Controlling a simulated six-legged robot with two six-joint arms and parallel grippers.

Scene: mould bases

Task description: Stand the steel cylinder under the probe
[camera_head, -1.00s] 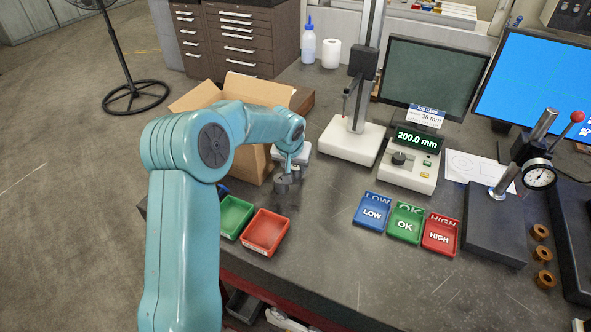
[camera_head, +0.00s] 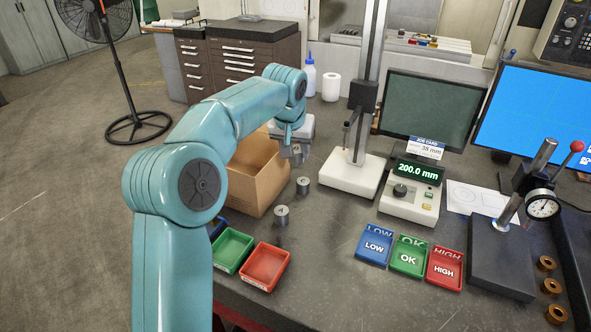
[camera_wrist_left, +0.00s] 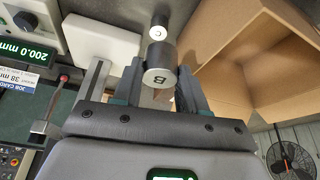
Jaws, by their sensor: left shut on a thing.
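My left gripper (camera_head: 293,150) is shut on a steel cylinder marked B (camera_wrist_left: 158,77), seen between the fingers in the wrist view. In the head view the held cylinder (camera_head: 297,154) is partly hidden by the gripper, beside the cardboard box. Two more steel cylinders stand on the bench, one nearer the box (camera_head: 303,186) and one closer to the front (camera_head: 281,216). The probe (camera_head: 346,132) hangs on a column stand above its white base (camera_head: 352,176), right of my gripper. No cylinder is on that base. My right gripper is not in view.
The open cardboard box (camera_head: 250,180) stands left of the cylinders. Green (camera_head: 231,250) and red (camera_head: 266,266) trays lie in front. LOW (camera_head: 374,243), OK (camera_head: 408,250) and HIGH (camera_head: 445,269) trays lie right. A readout (camera_head: 410,190) shows 200.0 mm. Bench between is clear.

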